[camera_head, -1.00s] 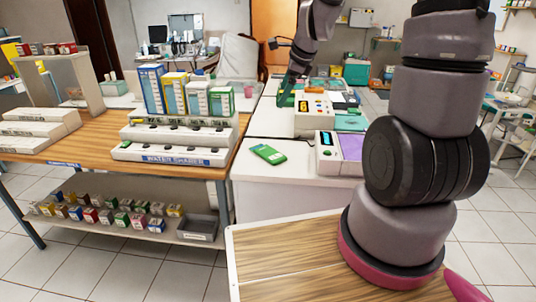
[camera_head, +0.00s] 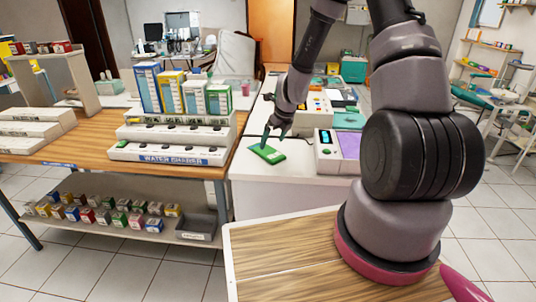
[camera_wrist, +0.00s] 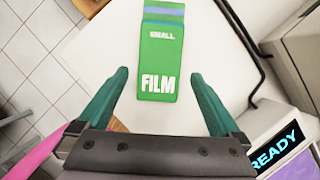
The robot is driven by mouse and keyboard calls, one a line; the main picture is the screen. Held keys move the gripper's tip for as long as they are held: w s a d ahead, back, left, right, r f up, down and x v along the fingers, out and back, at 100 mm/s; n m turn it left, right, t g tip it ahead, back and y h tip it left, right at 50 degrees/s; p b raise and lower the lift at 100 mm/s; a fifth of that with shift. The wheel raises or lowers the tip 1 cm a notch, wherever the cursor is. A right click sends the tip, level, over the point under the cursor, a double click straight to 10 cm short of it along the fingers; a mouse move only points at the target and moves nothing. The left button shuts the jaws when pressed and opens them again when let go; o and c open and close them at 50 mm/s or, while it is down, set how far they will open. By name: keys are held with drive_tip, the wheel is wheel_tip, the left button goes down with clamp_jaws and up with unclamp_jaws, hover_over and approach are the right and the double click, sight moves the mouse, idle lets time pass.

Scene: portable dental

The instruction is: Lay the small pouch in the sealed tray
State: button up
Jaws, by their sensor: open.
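The small pouch is a green packet (camera_head: 267,153) lying flat on the white counter's near left end. In the wrist view the pouch (camera_wrist: 160,60) reads "SMALL" and "FILM" and has a blue strip at its far end. My gripper (camera_head: 276,134) is just above the pouch. In the wrist view its two green fingers (camera_wrist: 163,82) are apart, one on each side of the pouch's near end, with nothing between them gripped. I cannot clearly tell which of the trays further back on the counter is the sealed tray.
A white device (camera_head: 327,148) with a lit screen and a purple top stands right of the pouch; its screen reads "READY" in the wrist view (camera_wrist: 278,148). More devices stand behind it. A wooden table (camera_head: 150,150) with boxes stands left. The counter around the pouch is clear.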

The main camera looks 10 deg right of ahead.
sight(269, 151)
drive_tip(key=x, duration=0.5)
drive_tip(key=shift+f, duration=0.15)
drive_tip(key=c, duration=1.3)
